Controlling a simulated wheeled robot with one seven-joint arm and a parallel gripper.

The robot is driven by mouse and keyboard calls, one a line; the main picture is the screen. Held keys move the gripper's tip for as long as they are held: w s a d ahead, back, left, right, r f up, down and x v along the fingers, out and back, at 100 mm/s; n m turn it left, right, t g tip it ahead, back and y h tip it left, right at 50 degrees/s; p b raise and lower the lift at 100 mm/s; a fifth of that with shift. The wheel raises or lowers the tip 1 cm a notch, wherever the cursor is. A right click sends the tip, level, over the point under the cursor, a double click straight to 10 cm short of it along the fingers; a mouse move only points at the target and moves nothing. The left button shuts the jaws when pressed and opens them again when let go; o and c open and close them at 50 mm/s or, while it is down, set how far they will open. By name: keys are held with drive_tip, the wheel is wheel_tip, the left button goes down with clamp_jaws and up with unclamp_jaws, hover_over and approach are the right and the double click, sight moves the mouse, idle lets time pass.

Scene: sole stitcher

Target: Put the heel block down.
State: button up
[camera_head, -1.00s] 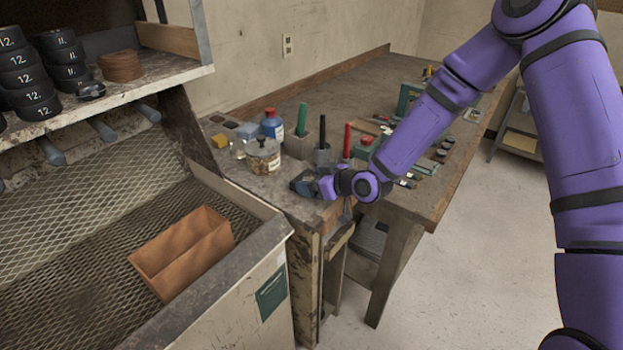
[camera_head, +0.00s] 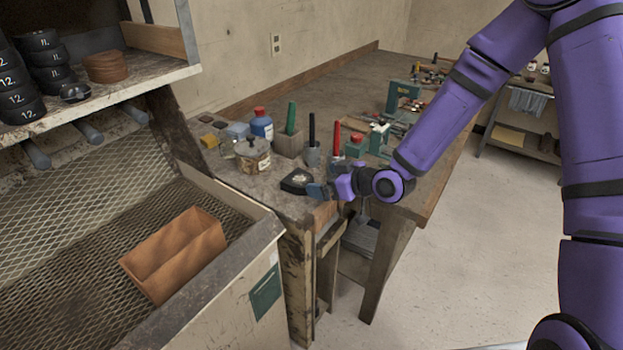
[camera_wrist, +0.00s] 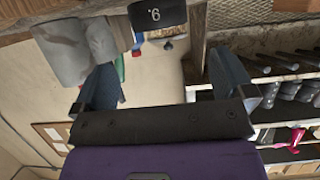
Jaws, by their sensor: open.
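The black heel block (camera_head: 297,181) rests on the near left corner of the wooden workbench (camera_head: 345,85). A pale patch shows on its top.
Behind the block stand a glass jar (camera_head: 252,155), a blue bottle (camera_head: 262,125) and a holder with a green-handled tool (camera_head: 289,142).

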drive_tip(key=shift+v, duration=2.2)
